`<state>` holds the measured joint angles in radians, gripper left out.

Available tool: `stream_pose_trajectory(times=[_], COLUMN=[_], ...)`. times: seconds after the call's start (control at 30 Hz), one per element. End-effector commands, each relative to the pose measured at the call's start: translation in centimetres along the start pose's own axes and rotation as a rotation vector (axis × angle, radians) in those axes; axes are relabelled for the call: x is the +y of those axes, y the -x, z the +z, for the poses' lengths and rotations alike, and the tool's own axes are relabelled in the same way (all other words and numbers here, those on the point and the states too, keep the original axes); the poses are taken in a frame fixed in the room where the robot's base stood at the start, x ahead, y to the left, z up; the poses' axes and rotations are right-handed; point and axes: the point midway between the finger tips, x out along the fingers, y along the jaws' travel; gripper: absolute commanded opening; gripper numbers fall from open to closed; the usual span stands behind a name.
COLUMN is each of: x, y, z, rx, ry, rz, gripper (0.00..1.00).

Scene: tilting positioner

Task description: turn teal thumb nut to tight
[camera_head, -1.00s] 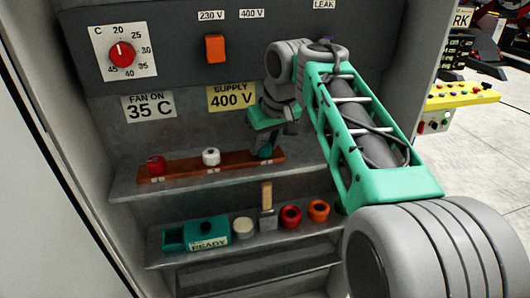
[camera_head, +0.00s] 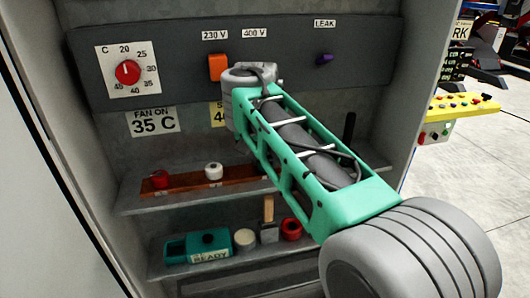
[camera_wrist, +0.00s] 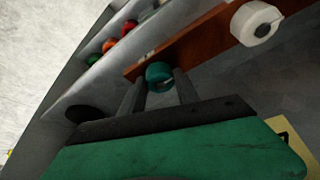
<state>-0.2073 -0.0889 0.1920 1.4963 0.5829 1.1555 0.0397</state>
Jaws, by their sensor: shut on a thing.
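The teal thumb nut (camera_wrist: 159,74) sits at one end of the red-brown bar (camera_wrist: 202,38) in the wrist view. My gripper (camera_wrist: 158,84) has a finger on each side of the nut and is shut on it. In the head view my arm hides the gripper, the teal nut and the right end of the bar (camera_head: 188,186). A white thumb nut (camera_head: 213,171) and a red thumb nut (camera_head: 159,179) stand on the visible part of the bar. The white nut also shows in the wrist view (camera_wrist: 256,22). No tight mark is readable.
The panel above carries a red dial (camera_head: 127,72), an orange switch (camera_head: 217,67) and a purple LEAK knob (camera_head: 324,59). The lower shelf holds a teal box (camera_head: 198,246), a cream round piece (camera_head: 244,239), a wooden-handled tool (camera_head: 268,221) and a red ring (camera_head: 291,229).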

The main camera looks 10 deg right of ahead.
Motion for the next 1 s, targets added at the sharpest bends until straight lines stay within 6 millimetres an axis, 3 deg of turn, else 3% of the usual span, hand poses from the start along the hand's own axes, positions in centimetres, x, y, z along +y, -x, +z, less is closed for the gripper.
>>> stream_pose_trajectory(times=[0.47, 0.5, 0.73, 1.0], x=[-0.03, -0.03, -0.02, -0.03], y=[-0.04, -0.04, -0.03, 0.22], z=[-0.01, -0.01, -0.02, -0.06], rx=[0.001, 0.001, 0.001, 0.002], ry=[-0.013, -0.013, -0.013, -0.013], rz=[0.005, 0.005, 0.005, 0.004], gripper=[0.00, 0.40, 0.59, 0.59])
